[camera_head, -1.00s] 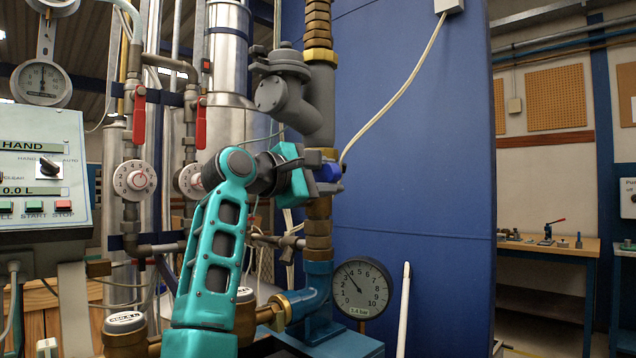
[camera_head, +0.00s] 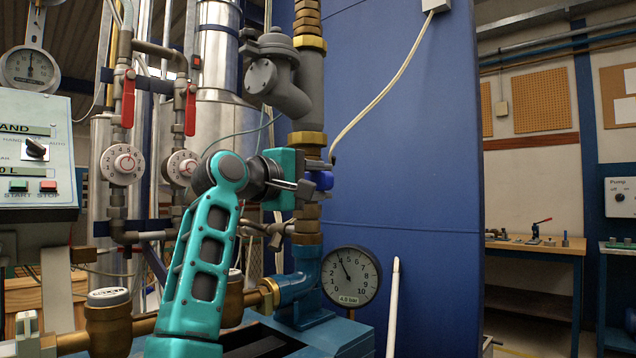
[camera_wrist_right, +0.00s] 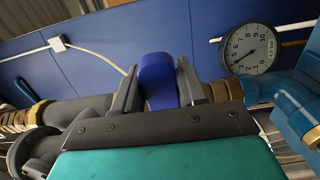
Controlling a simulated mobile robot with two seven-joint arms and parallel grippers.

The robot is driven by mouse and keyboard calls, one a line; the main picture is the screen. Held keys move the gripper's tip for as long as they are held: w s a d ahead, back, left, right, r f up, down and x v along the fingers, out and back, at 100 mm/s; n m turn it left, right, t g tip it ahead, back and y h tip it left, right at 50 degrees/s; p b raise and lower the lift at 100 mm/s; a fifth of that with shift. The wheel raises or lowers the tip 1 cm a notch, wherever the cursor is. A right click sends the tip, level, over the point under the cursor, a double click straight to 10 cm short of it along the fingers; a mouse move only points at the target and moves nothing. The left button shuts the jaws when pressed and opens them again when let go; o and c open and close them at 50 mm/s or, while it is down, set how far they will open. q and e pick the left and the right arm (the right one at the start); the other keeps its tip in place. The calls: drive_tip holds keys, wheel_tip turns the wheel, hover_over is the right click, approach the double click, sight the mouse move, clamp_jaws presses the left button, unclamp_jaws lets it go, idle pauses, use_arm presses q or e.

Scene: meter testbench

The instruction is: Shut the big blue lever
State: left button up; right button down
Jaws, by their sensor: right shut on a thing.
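The big blue lever (camera_head: 321,180) sits on the vertical brass pipe, at the height of my right gripper. My right gripper (camera_head: 318,176) comes in from the left of the pipe with its fingers on the lever. In the right wrist view the blue lever (camera_wrist_right: 157,80) stands between the two dark fingers of my right gripper (camera_wrist_right: 157,88), which are shut on it. The gripper hides much of the lever and the valve body in the head view. My left gripper is not in view.
A pressure gauge (camera_head: 350,276) stands below right of the lever. A grey valve fitting (camera_head: 276,75) is above it. Two red levers (camera_head: 128,98) and round dials (camera_head: 122,164) are at left, beside a control panel (camera_head: 38,150). A large blue tank wall (camera_head: 410,150) is close behind.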

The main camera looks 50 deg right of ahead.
drive_tip(key=shift+f, duration=0.25)
drive_tip(key=c, duration=0.7)
unclamp_jaws()
drive_tip(key=shift+r, duration=0.1)
drive_tip(key=a, duration=0.4)
drive_tip(key=w+a+p, duration=0.1)
drive_tip(key=a, duration=0.8)
drive_tip(key=shift+w, duration=0.2)
drive_tip(key=shift+d, duration=0.1)
